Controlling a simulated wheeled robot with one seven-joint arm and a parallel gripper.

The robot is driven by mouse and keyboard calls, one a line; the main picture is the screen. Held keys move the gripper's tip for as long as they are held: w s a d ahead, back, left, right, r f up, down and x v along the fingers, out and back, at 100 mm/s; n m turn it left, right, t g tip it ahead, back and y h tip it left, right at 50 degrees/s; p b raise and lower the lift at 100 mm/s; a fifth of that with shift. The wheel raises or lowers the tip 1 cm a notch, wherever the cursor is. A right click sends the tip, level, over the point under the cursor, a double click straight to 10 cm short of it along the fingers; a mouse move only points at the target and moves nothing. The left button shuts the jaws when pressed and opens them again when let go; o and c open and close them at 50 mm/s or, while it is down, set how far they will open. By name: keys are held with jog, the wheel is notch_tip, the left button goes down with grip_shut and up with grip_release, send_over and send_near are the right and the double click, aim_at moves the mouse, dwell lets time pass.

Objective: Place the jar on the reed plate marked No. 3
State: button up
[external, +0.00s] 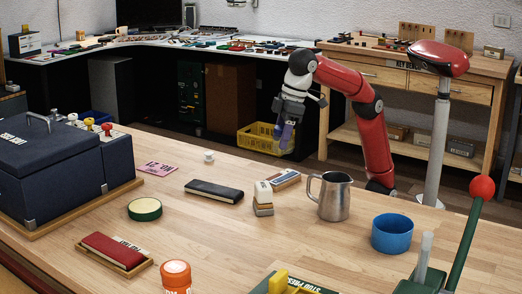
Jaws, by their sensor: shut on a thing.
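My gripper (285,121) hangs in the air beyond the far edge of the wooden table, pointing down. It is shut on a small purple-grey thing (285,136), too small to identify for sure as the jar. An orange jar-like container (176,274) with a pale top stands at the table's front. A round green-rimmed tin (145,209) with a cream top lies left of centre. A flat pink plate or card (157,168) with dark lettering lies near the dark blue case; its number is not clearly legible. I cannot tell which piece is reed plate No. 3.
A steel pitcher (334,199), a blue cup (392,233) and a green lever press (440,265) stand on the right. A dark blue case (50,165) fills the left. A black block (214,191), a stamp (263,200) and a red-topped block (113,251) lie between. Bare wood separates them.

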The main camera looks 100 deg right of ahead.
notch_tip(320, 180, down, 7)
jog(key=shift+f+b, duration=0.1)
jog(key=shift+b, duration=1.05)
jog(key=shift+f, duration=0.15)
jog(key=o, duration=1)
jog(key=p+v, duration=0.4)
jog(key=v, duration=0.8)
jog(key=shift+r, duration=0.25)
